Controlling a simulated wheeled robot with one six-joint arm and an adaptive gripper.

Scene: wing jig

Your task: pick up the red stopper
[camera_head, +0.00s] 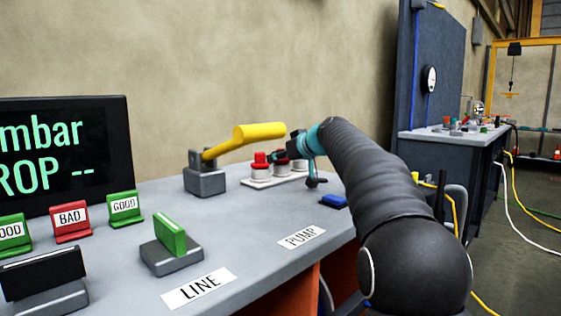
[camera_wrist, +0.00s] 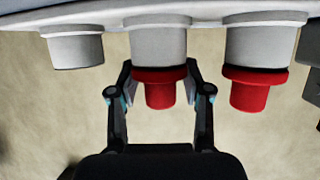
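Two red stoppers sit on white posts of a pale rack (camera_head: 262,183) on the bench. The middle red stopper (camera_wrist: 160,88) is between the fingers of my gripper (camera_wrist: 160,70) in the wrist view, where the scene appears upside down. The fingers stand on both sides of its wide rim, with gaps beside its narrower knob. Whether the fingertips touch the rim is unclear. The other red stopper (camera_wrist: 248,90) is outside the fingers; it shows at the rack's left end in the head view (camera_head: 260,160). A third post (camera_wrist: 76,48) shows no red stopper.
A yellow lever (camera_head: 258,132) on a grey block (camera_head: 205,180) stands left of the rack. A blue pad (camera_head: 334,201) lies near the bench's right edge. A green plate in a grey base (camera_head: 172,258) and a display (camera_head: 65,150) are farther left.

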